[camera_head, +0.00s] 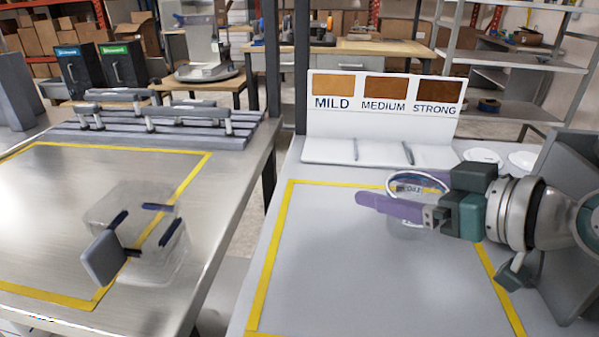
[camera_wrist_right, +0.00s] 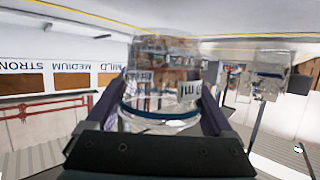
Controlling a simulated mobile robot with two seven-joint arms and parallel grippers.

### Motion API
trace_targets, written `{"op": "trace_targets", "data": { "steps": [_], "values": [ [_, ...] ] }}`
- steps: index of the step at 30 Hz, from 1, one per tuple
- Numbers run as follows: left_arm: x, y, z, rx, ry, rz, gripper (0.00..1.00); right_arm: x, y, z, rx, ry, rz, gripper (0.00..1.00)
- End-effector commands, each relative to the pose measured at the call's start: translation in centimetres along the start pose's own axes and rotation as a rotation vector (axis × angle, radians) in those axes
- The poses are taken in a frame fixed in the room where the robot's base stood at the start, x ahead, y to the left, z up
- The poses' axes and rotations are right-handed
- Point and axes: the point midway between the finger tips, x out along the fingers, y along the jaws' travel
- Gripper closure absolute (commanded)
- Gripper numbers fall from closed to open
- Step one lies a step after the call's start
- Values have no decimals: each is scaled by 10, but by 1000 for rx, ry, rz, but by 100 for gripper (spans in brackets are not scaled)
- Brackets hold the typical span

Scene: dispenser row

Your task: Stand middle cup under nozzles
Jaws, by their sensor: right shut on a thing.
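A clear cup (camera_head: 418,183) with a blue band is held above the grey table on the right in the head view. My right gripper (camera_head: 388,200) reaches in from the right and its purple fingers are shut on the cup. The near finger covers part of the cup. In the right wrist view, the clear cup (camera_wrist_right: 160,95) sits between both fingers, with a white label on its side. A white board (camera_head: 382,115) marked MILD, MEDIUM and STRONG stands behind, above white bays. I cannot make out nozzles. My left gripper is not in view.
Two white bowls (camera_head: 483,157) stand at the back right near my arm. Yellow tape (camera_head: 270,255) outlines a clear area of the right table. On the left table are a clear box (camera_head: 165,265) with a grey plate and a slatted grey rack (camera_head: 150,128).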

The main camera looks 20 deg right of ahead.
Motion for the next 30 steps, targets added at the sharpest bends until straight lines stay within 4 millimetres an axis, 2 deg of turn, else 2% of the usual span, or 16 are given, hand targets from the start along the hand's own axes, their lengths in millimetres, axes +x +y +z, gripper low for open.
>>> {"op": "trace_targets", "data": {
  "steps": [1, 3, 6, 19, 20, 23, 30],
  "values": [
    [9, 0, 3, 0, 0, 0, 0, 5, 0, 13, 1, -4, 0, 66],
    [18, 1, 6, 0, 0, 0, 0, 9, 0, 25, 1, -2, 0, 66],
    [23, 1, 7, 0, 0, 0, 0, 13, 0, 35, 1, -2, 0, 66],
    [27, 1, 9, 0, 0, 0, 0, 14, 0, 39, 0, -1, 0, 66],
    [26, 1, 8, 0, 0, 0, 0, 14, 0, 38, 1, -1, 0, 11],
    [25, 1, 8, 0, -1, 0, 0, 13, 0, 37, 1, -2, 0, 0],
    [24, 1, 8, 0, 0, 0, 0, 13, 0, 36, 1, -2, 0, 0]
  ]
}}
